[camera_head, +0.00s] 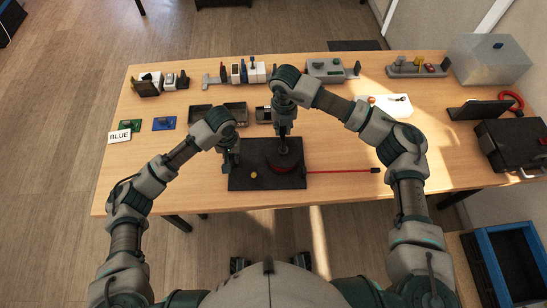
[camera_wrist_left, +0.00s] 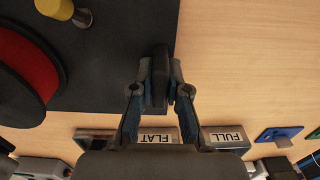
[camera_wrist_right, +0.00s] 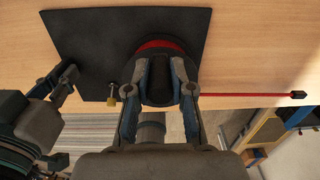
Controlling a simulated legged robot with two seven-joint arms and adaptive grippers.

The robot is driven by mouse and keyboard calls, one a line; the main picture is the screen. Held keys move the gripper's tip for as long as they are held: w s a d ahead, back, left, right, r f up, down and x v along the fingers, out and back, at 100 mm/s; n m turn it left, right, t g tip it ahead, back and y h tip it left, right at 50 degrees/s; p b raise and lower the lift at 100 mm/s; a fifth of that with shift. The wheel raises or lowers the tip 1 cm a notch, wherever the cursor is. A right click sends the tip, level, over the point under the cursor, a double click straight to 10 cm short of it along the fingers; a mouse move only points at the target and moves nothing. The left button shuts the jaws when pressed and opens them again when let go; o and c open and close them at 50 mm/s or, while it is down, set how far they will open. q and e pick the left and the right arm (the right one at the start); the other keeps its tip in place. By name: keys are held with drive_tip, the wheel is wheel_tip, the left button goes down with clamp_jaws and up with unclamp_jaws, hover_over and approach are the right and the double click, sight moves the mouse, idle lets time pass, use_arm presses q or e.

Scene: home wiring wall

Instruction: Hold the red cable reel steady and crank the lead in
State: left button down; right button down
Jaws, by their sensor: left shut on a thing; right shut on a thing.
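The red cable reel (camera_wrist_right: 160,44) sits on a black base plate (camera_head: 240,183) on the table; its red winding also shows in the left wrist view (camera_wrist_left: 28,68). My left gripper (camera_wrist_left: 160,68) is shut on a dark upright grip (camera_wrist_left: 160,52) at the plate's left edge. My right gripper (camera_wrist_right: 168,68) is shut on a dark crank handle (camera_wrist_right: 177,78) over the reel, and its fingers hide part of the reel. The red lead (camera_head: 335,171) runs right from the reel to a small end piece (camera_head: 375,170). A brass knob (camera_head: 253,175) stands on the plate.
Dark trays (camera_head: 235,112) lie behind the plate. Connectors and tools line the table's back. A black toolbox (camera_head: 512,143) and a red ring (camera_head: 511,101) are at the right. A "BLUE" label (camera_head: 120,136) lies at the left. The table around the lead is clear.

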drive_tip(key=shift+d, duration=0.1)
drive_tip(key=shift+s+d, duration=0.15)
drive_tip(key=shift+d, duration=0.65)
drive_tip(key=shift+s+d, duration=0.45)
drive_tip(key=shift+d, duration=0.25)
drive_tip(key=shift+s+d, duration=0.55)
drive_tip(key=shift+s, duration=0.15)
